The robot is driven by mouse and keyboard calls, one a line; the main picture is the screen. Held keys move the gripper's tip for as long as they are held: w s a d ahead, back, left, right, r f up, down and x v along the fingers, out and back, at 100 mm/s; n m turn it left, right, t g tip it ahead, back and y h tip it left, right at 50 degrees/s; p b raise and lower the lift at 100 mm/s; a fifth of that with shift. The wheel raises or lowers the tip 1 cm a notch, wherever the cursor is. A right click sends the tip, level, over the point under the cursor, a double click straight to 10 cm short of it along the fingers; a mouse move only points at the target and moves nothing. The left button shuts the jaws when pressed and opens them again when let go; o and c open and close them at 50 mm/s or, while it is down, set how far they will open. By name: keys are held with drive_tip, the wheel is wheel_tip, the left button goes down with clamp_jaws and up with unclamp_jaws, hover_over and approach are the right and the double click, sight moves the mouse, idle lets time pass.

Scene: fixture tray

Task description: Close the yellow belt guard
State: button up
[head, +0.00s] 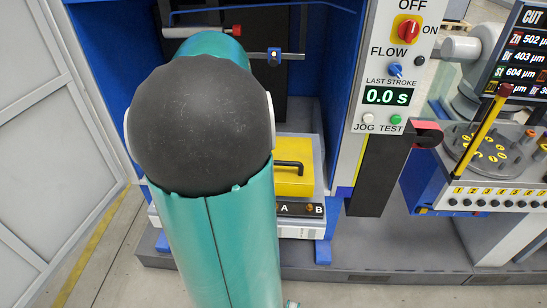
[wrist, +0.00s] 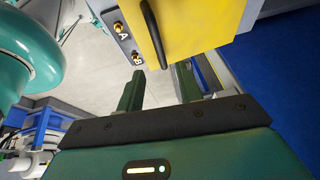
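The yellow belt guard (head: 293,178) shows in the head view as a yellow panel with a black bar handle (head: 290,165), low in the blue machine bay. My arm covers its left part. In the wrist view the yellow guard (wrist: 205,22) fills the top middle, and its black handle (wrist: 153,32) runs down toward the gap between my fingers. My gripper (wrist: 160,68) is open, with two dark green fingers apart and nothing between them that I can see gripped. I cannot tell how far the handle is from the fingertips. My gripper is hidden behind my arm in the head view.
A black strip marked A and B (head: 300,209) lies just below the guard. A control panel (head: 396,70) with a red knob and a black post (head: 380,175) stand to the right. A blue wall (wrist: 285,65) is close on the right in the wrist view. Grey floor is open at left.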

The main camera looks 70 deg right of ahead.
drive_tip(key=x, duration=0.8)
drive_tip(key=shift+w+a+f, duration=0.1)
drive_tip(key=shift+w+f, duration=0.05)
drive_tip(key=shift+c, duration=0.5)
clamp_jaws()
